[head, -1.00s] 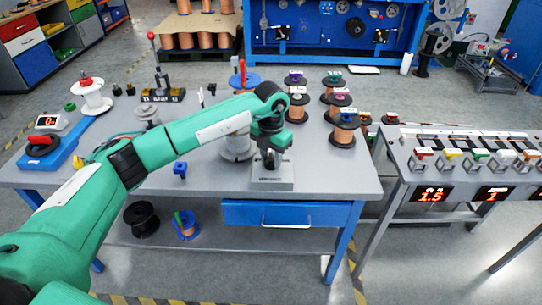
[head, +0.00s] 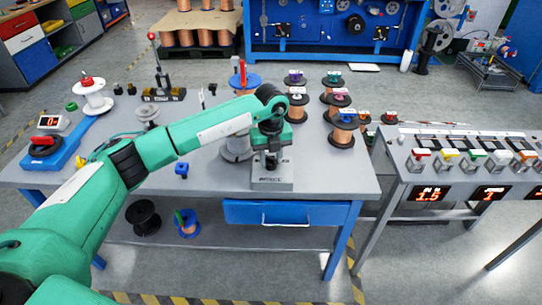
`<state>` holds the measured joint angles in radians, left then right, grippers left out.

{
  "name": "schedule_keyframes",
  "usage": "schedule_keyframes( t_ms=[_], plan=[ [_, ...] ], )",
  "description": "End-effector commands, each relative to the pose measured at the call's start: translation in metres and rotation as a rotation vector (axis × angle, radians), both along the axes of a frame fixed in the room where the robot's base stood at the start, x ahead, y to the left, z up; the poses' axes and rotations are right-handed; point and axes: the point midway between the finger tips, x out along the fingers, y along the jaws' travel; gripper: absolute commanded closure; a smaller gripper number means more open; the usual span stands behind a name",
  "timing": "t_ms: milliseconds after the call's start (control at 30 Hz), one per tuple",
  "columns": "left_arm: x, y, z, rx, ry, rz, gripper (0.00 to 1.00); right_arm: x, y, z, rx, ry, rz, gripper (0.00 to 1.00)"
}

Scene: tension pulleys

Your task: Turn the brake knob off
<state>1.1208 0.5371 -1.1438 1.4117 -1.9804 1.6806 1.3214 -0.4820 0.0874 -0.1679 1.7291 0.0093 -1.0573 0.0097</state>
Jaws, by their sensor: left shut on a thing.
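My left gripper (head: 271,160) points down onto the top of a small grey box (head: 272,184) at the front edge of the grey table. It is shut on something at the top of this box. I take this to be the brake knob, but the fingers and wrist hide it, so its setting cannot be read. A small label on the front of the box is too blurred to read. My right gripper is not in view.
Copper wire spools (head: 341,129) stand right of my left arm. A round grey base (head: 237,148) is close left of the gripper. A blue unit with a red knob (head: 44,142) sits at far left. A second table (head: 440,150) with displays stands at right.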

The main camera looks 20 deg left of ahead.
Motion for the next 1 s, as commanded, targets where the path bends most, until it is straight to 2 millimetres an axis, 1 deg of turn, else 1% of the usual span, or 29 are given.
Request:
schedule_keyframes(
  t_ms=[100, 300, 500, 833, 867, 933, 967, 1000],
  plan=[
    [0.001, 0.0, 0.002, 0.0, -0.002, 0.057, 0.89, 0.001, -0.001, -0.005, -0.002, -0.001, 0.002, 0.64],
    [0.001, 0.0, 0.001, -0.001, -0.003, 0.116, 0.89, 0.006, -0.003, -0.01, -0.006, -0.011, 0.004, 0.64],
    [0.001, 0.0, 0.001, -0.001, -0.003, 0.137, 0.9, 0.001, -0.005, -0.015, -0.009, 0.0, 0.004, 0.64],
    [0.001, 0.0, 0.001, -0.001, -0.003, 0.137, 0.9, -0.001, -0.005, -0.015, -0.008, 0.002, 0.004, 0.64],
    [0.001, 0.0, 0.001, -0.001, -0.003, 0.137, 0.63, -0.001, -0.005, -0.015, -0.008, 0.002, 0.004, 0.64],
    [0.001, 0.0, 0.001, -0.001, -0.003, 0.137, 0.49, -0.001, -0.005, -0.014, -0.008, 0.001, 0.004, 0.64],
    [0.001, 0.0, 0.001, -0.001, -0.003, 0.137, 0.45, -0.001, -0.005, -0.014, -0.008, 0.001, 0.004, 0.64],
    [0.001, 0.0, 0.001, -0.001, -0.002, 0.136, 0.45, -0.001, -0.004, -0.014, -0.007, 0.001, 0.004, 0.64]
  ],
)
